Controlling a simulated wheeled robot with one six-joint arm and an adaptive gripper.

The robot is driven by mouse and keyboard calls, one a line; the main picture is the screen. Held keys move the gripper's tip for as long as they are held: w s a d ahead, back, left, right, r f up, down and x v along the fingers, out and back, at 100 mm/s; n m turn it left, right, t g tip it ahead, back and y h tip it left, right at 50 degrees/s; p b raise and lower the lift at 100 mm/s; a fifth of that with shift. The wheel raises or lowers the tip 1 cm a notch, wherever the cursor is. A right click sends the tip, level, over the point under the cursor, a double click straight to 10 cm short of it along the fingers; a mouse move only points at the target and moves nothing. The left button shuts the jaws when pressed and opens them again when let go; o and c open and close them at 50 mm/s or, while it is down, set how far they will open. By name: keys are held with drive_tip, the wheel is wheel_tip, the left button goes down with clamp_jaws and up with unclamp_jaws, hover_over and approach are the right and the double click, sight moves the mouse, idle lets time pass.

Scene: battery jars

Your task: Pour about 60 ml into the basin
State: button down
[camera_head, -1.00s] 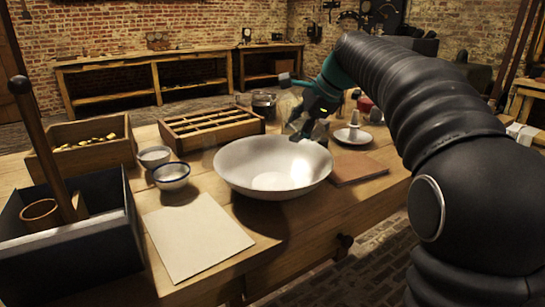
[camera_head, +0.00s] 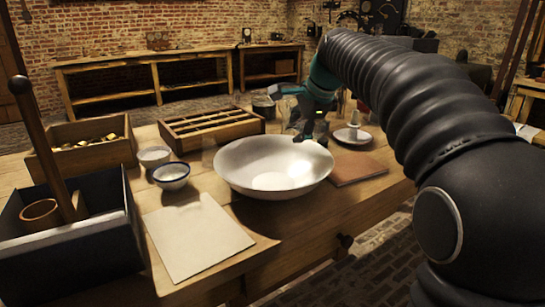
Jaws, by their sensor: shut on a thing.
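The wide white basin (camera_head: 232,172) stands upright on the wooden bench, in the middle of the view. My gripper (camera_head: 306,124) is just above and behind the basin's far right rim. It is shut on what looks like a clear glass vessel (camera_head: 293,117), mostly hidden by the fingers and hard to make out. I cannot tell its tilt or how much liquid it holds. No stream of liquid shows. The basin's inside looks pale, and I cannot tell whether any liquid lies in it.
Two small bowls (camera_head: 171,176) and a divided wooden tray (camera_head: 212,128) stand left of the basin. A brown board (camera_head: 358,168) and a saucer (camera_head: 352,137) lie right. A pale sheet (camera_head: 197,237) lies in front; a dark box (camera_head: 70,245) stands left.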

drive_tip(key=shift+d+f+n+t+h+b, duration=0.1)
drive_tip(key=shift+f+n+t+h+b, duration=0.35)
drive_tip(key=shift+h, duration=0.35)
idle(0.9)
drive_tip(key=shift+s+a+f+t+h+b, duration=0.35)
drive_tip(key=shift+a+t+h+b, duration=0.25)
drive_tip(key=shift+b, duration=0.7)
idle(0.4)
drive_tip(key=shift+d+r+p, duration=0.1)
drive_tip(key=shift+r+p, duration=0.25)
drive_tip(key=shift+p, duration=0.2)
drive_tip(key=w+d+r+g+y+p, duration=0.1)
drive_tip(key=p, duration=0.1)
drive_tip(key=shift+d+m+p, duration=0.2)
drive_tip(key=shift+m+p, duration=0.05)
drive_tip(key=shift+p, duration=0.05)
drive_tip(key=shift+a+r+g+y, duration=0.15)
drive_tip(key=shift+g+y, duration=0.2)
drive_tip(key=shift+y, duration=0.25)
drive_tip(key=shift+s+a, duration=0.1)
drive_tip(key=shift+a, duration=0.05)
drive_tip(key=shift+y, duration=0.3)
drive_tip(key=shift+f, duration=0.2)
